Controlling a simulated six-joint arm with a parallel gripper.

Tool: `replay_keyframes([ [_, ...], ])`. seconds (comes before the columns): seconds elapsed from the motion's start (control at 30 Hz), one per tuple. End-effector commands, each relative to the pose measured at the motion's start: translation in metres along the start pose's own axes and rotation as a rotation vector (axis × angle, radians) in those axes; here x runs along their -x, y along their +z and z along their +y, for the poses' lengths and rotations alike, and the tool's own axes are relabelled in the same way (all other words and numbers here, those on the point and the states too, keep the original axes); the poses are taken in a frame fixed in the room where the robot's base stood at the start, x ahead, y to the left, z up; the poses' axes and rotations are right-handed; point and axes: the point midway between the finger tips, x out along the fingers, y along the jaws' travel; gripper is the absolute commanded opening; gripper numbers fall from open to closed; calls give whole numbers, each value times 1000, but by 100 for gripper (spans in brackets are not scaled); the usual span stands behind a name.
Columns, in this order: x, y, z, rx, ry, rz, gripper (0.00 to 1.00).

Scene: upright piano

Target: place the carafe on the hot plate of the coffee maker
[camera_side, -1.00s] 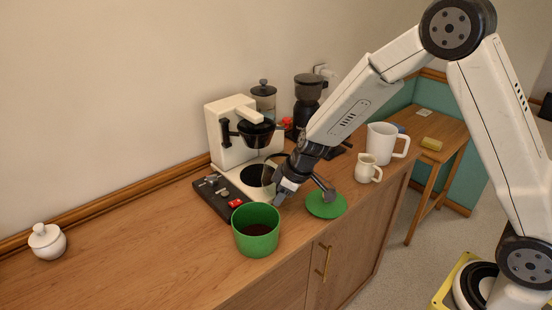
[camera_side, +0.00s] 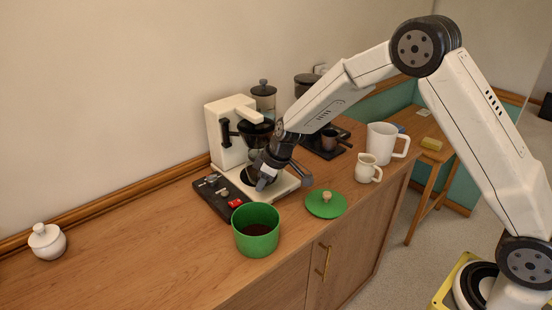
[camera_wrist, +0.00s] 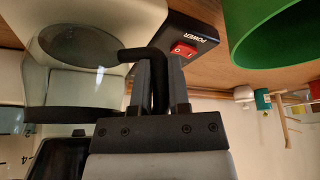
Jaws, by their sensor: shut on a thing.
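The white coffee maker (camera_side: 222,141) stands against the wall, with a dark filter holder above its base. The glass carafe (camera_side: 255,176) is low between the filter holder and the base, partly hidden by my gripper (camera_side: 264,178). In the wrist view my gripper (camera_wrist: 160,90) is shut on the carafe's black handle (camera_wrist: 148,54), and the carafe's clear body (camera_wrist: 80,88) with its dark band is to the left. A grey round surface (camera_wrist: 78,36) shows by the coffee maker's base. The hot plate is mostly covered in the side view, and I cannot tell whether the carafe touches it.
A black panel with a red power switch (camera_side: 235,204) is at the base's left. An open green canister (camera_side: 257,244) stands in front, its green lid (camera_side: 326,207) to the right. A cream jug (camera_side: 367,170) and white pitcher (camera_side: 381,142) stand farther right. The left counter is mostly clear.

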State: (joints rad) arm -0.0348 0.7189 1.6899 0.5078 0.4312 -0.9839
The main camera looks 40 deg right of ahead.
Motion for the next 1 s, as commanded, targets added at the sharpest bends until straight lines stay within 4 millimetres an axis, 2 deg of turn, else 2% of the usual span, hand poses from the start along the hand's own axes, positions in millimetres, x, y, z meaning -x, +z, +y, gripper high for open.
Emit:
replay_keyframes([
  [0.37, -10, -24, 17, 0, 1, 1, 0],
  [0.9, -18, -20, 17, -1, 1, 1, 0],
  [0.93, -18, -20, 17, -1, 0, -1, 28],
  [1.0, -18, -20, 17, -1, -1, -1, 50],
])
